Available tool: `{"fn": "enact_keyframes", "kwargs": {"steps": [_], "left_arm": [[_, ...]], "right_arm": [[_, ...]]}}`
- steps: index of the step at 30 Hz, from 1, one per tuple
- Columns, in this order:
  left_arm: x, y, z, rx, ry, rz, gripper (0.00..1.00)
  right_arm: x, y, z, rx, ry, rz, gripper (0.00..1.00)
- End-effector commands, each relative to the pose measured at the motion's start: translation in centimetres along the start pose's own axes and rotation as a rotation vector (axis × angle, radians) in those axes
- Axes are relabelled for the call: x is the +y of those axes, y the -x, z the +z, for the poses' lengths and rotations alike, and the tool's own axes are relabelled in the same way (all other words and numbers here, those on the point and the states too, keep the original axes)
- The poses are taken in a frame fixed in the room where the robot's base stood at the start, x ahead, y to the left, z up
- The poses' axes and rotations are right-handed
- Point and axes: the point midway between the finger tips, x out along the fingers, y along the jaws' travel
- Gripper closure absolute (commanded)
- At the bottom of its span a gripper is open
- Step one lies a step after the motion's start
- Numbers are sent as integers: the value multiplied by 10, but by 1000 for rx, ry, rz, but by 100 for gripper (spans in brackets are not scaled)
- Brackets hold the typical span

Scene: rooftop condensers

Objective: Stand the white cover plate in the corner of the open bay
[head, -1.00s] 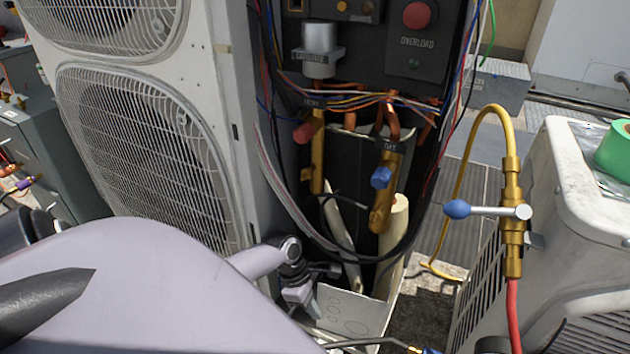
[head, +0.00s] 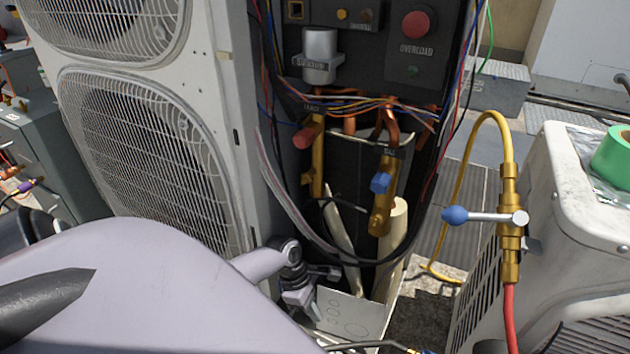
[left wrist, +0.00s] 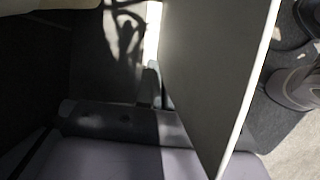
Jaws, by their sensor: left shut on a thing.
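The white cover plate (head: 348,316), with faint round outlines on its face, is low at the front of the open bay (head: 352,170). My left gripper (head: 308,302) is shut on the plate's left side. In the left wrist view the plate (left wrist: 213,70) is a large grey face with a bright edge, slanting across the picture. I cannot tell whether its lower edge touches the bay floor. My right gripper does not show.
Brass valves with a red handle (head: 303,138) and a blue handle (head: 381,182), pale pipe insulation (head: 396,225) and loose black cable crowd the bay. A yellow hose (head: 462,180) and a blue-handled valve (head: 485,216) stand to its right, beside a white unit (head: 570,190).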

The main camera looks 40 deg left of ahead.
Motion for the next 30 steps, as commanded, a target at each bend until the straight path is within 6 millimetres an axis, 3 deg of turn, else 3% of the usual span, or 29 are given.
{"fn": "enact_keyframes", "kwargs": {"steps": [14,15,17,18,30], "left_arm": [[-4,-3,-1,3,0,-9,100],[-4,-3,-1,3,0,-9,85],[-3,-3,-1,3,0,-9,66],[-3,-3,-1,3,0,-8,62],[-2,-2,-1,3,0,-4,62]], "right_arm": [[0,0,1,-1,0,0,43],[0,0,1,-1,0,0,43],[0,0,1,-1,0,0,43],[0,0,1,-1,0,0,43],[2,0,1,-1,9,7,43]]}}
